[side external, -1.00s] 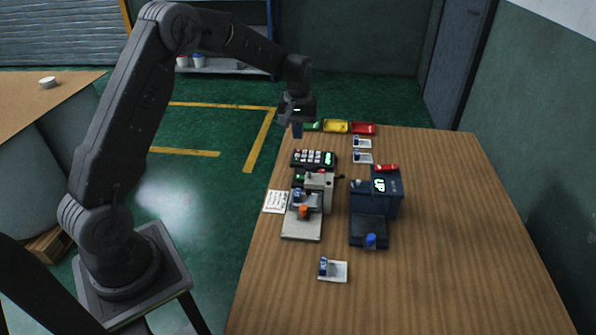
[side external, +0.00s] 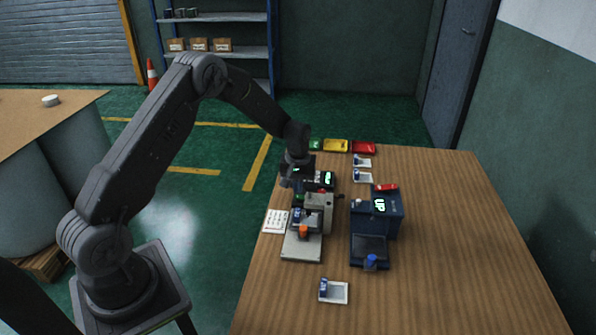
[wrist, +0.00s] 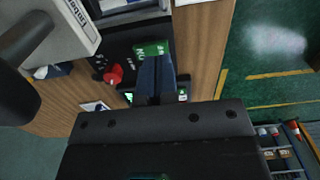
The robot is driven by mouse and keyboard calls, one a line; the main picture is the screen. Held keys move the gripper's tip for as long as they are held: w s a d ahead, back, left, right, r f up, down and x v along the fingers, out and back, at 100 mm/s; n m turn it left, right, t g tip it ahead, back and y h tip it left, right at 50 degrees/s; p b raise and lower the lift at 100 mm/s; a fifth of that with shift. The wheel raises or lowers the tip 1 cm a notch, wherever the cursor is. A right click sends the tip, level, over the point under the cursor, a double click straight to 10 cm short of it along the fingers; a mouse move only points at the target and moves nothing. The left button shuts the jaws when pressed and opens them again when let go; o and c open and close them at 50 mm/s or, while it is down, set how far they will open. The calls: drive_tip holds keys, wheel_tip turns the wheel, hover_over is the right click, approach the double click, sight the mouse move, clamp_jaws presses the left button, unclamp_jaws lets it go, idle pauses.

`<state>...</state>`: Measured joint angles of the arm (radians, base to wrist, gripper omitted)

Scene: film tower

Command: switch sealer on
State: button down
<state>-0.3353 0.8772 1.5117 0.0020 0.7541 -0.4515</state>
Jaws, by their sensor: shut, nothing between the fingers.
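A grey bench machine (side external: 318,207) with a flat base plate (side external: 302,250) stands at the table's left side; I cannot read which machine is the sealer. Behind it is a dark control panel (side external: 325,180) with lit green readouts. In the wrist view, a dark panel (wrist: 118,45) carries a red knob (wrist: 114,75) and a green lit patch (wrist: 150,48). My gripper (side external: 291,184) is down beside the control panel. In the wrist view my gripper (wrist: 154,66) is shut and empty, with its tips over the panel by the green patch. Contact cannot be told. The fingers hide part of the panel.
A blue machine (side external: 386,220) reading "UP" stands to the right. Green, yellow (side external: 336,145) and red (side external: 363,147) trays line the far edge. A paper card (side external: 276,221) lies at left. The table's right side is clear.

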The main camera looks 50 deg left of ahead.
sight(303, 198)
drive_tip(key=shift+f, duration=1.1)
drive_tip(key=shift+s+f, duration=0.1)
drive_tip(key=shift+f, duration=0.25)
drive_tip(key=shift+d, duration=0.1)
drive_tip(key=shift+w+d+r, duration=0.2)
drive_tip(key=shift+w+d, duration=0.3)
drive_tip(key=shift+w, duration=0.1)
wheel_tip(303, 198, up, 14)
